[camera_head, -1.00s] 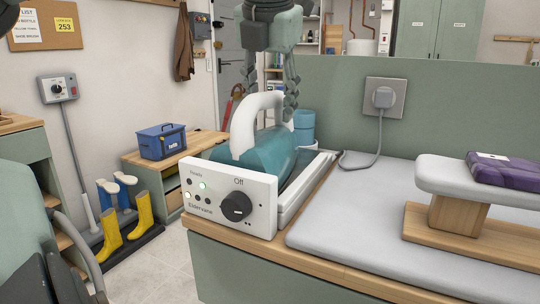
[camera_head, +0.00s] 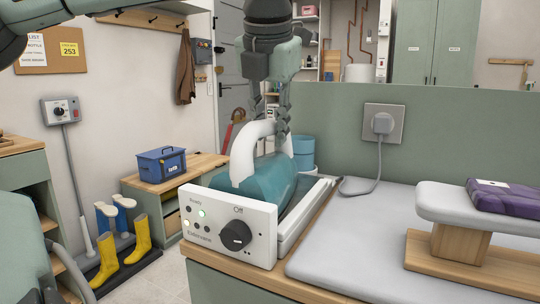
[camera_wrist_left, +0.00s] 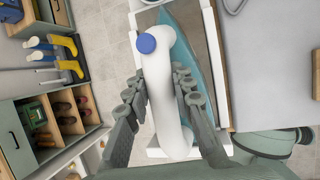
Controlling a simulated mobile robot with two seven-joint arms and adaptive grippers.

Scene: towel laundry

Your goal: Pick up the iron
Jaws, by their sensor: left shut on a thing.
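The iron (camera_head: 262,187) has a teal body and a tall white handle. It rests in a white ironing station (camera_head: 232,229) with a black dial and lit indicators, at the counter's left end. My left gripper (camera_head: 270,127) comes down from above and is shut on the iron's white handle. In the left wrist view, the fingers of my left gripper (camera_wrist_left: 158,92) lie on both sides of the handle, which has a blue button. The iron's teal body (camera_wrist_left: 188,55) shows beyond it. The contact is partly hidden. My right gripper is not in view.
A grey ironing pad (camera_head: 355,240) covers the counter to the right. On it stands a small sleeve board (camera_head: 470,205) with a folded purple cloth (camera_head: 505,195). A corded plug (camera_head: 383,123) sits in the wall panel behind. A bench with a blue box (camera_head: 161,165) stands left.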

